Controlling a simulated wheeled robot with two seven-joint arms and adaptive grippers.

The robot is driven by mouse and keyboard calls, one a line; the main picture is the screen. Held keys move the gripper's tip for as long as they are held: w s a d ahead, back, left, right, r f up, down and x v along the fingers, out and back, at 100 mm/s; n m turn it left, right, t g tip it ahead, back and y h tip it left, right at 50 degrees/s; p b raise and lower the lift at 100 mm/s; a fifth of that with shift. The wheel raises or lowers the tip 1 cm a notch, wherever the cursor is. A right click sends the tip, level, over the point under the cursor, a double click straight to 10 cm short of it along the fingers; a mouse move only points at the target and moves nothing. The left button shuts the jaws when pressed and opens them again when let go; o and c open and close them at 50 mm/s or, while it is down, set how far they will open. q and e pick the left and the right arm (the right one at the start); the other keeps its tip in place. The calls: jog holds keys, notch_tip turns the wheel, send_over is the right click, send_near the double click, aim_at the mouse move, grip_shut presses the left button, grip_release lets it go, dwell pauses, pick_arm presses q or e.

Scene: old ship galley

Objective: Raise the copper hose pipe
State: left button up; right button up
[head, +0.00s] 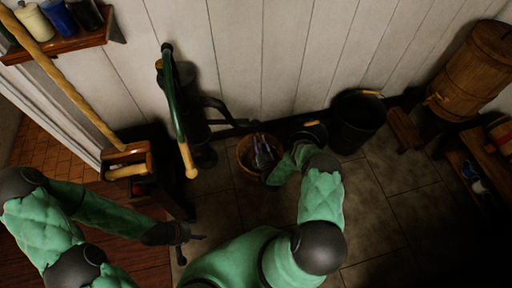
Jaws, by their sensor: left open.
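No copper-coloured hose pipe can be clearly picked out in the head view. The closest shape is a long, dark green curved bar (173,100) with a tan end (188,160), at a black pump-like fixture (192,105) by the wall. My left gripper (191,248) is open and empty, over the dark floor below the tan end and apart from it. My right arm reaches up from the bottom middle. Its wrist end is by a wicker basket (243,163) on the floor. Its fingers cannot be told apart from the dark grey shapes there.
A wooden caddy (128,153) stands left of the fixture. Dark buckets (357,122) stand by the wall. A barrel (474,65) is at right. The tiled floor (385,215) at right is clear.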

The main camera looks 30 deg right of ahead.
notch_tip(320, 180, up, 35)
jog(key=p, duration=2.7)
jog(key=shift+w, duration=0.15)
jog(key=shift+d+f, duration=0.1)
jog(key=o, duration=1.3)
jog(key=shift+c, duration=0.2)
jog(key=shift+f, duration=0.1)
